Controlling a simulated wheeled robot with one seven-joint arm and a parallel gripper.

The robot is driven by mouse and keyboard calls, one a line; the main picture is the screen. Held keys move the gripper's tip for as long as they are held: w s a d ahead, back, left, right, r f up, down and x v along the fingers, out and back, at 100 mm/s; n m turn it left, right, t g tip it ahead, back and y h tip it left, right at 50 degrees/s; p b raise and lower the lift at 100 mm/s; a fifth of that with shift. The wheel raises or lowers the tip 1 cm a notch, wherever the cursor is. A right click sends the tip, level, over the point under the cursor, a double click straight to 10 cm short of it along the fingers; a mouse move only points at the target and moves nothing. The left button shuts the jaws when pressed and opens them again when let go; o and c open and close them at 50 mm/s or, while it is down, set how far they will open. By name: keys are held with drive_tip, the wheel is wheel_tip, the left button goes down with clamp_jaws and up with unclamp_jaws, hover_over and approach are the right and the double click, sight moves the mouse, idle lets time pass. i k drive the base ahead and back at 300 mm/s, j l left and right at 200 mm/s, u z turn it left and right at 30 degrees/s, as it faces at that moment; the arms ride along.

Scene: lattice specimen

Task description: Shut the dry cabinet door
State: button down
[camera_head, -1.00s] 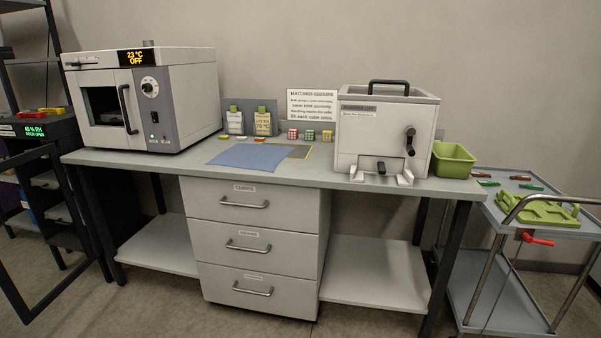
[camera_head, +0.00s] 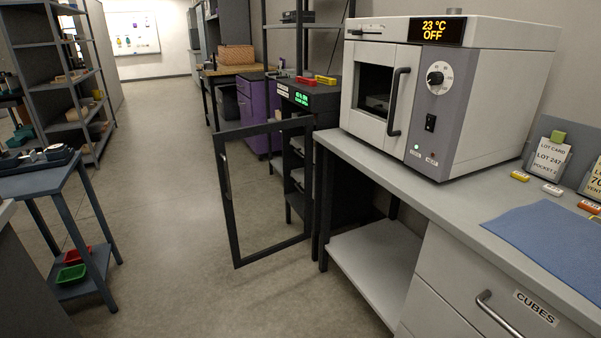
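The dry cabinet (camera_head: 308,97) is a dark cabinet with a green lit display on top, left of the grey bench and partly hidden behind it. Its black-framed glass door (camera_head: 229,197) stands wide open, swung out into the aisle toward the left. A handle shows on the door's left side. Inside the cabinet, several shelves (camera_head: 296,178) show in a narrow strip. My gripper is not in view.
The bench (camera_head: 365,160) with a white oven (camera_head: 440,90) stands right of the door. A purple cabinet (camera_head: 262,115) is behind it. A small dark table (camera_head: 40,185) with red and green trays below stands left. The floor (camera_head: 170,220) between is clear.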

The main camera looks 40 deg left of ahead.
sight(219, 138)
drive_tip(key=i+u, duration=0.65)
drive_tip(key=u, duration=0.15)
drive_tip(key=i+l+u, duration=0.2)
drive_tip(key=u, duration=0.15)
drive_tip(key=i+l+u, duration=0.4)
drive_tip(key=i+j, duration=0.15)
drive_tip(key=j, duration=0.25)
drive_tip(key=i+j, duration=0.15)
drive_tip(key=j, duration=0.25)
drive_tip(key=i+j, duration=0.15)
drive_tip(key=j, duration=0.25)
drive_tip(key=z, duration=0.05)
